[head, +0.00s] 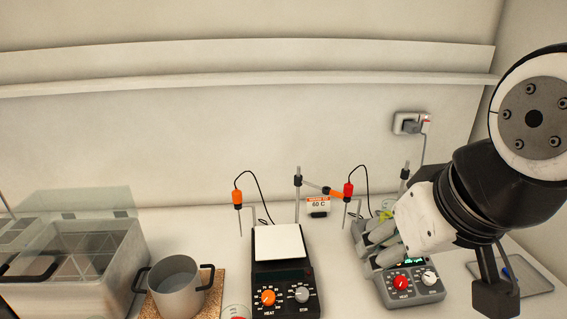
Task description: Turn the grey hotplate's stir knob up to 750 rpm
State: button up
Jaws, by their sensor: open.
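The grey hotplate (418,297) stands at the right of the bench in the head view. Its front panel has a red knob (401,283) on the left and a pale stir knob (429,278) on the right. A small green display is lit above the knobs, partly covered; its reading is too small to tell. My gripper (376,244) is open, its grey fingers pointing left above the hotplate, up and left of the stir knob and apart from it. My gripper and arm hide much of the hotplate's top. The stir knob itself is clear to see.
A black hotplate (286,304) with orange and grey knobs stands left of the grey one. A 60 C sign (318,204) and probe stands rise behind. A pot (178,289) and a lidded bath (103,284) are at left. A flat tray (530,277) lies right.

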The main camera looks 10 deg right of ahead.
aim_at(429, 278)
jog(key=z, duration=0.85)
jog(key=l+u, duration=0.25)
jog(key=l, duration=0.15)
jog(key=k+j+z, duration=0.1)
jog(key=k, duration=0.45)
